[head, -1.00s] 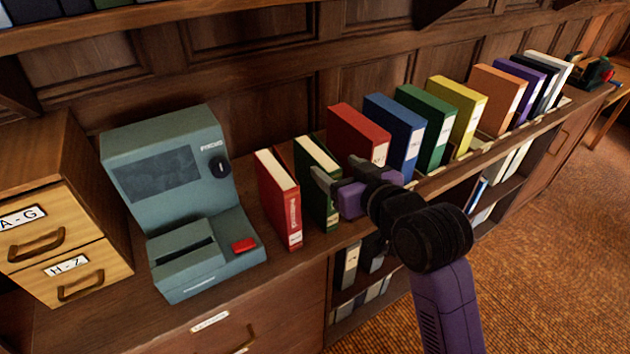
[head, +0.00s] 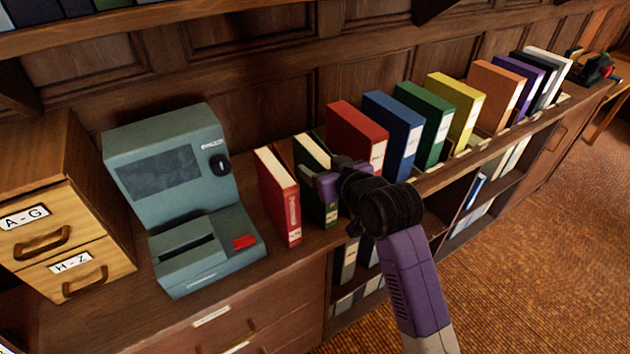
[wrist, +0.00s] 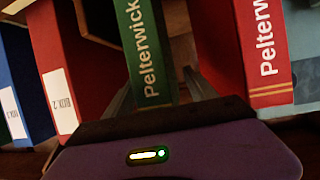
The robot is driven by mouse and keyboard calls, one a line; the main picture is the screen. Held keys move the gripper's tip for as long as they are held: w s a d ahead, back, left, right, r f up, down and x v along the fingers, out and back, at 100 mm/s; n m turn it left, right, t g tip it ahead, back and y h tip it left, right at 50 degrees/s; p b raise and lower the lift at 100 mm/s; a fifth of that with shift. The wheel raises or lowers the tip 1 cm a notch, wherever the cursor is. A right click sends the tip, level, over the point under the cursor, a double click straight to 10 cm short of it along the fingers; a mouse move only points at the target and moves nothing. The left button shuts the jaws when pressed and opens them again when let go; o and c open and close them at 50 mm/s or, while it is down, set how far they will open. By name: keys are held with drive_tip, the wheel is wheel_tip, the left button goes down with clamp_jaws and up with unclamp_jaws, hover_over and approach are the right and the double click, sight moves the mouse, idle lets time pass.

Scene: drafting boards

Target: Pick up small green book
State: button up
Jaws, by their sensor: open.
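The small green book (head: 305,190) stands upright on the counter, between a small red book (head: 278,200) and a large red binder (head: 357,135). In the wrist view its green spine (wrist: 142,45), lettered "Pelterwick", faces me. My gripper (head: 318,182) is open at the book's spine. In the wrist view my gripper (wrist: 158,92) has one finger on each side of the green book, in the gaps beside its red neighbours. I cannot tell whether either finger touches the book. Part of the spine is hidden by my gripper in the head view.
A grey-green machine (head: 180,200) stands left of the small books, with a wooden drawer cabinet (head: 60,215) beyond it. A row of coloured binders, including a large green one (head: 424,125), runs to the right. A shelf overhangs the top left.

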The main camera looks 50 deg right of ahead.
clamp_jaws()
idle(1.3)
drive_tip(key=shift+r, duration=0.15)
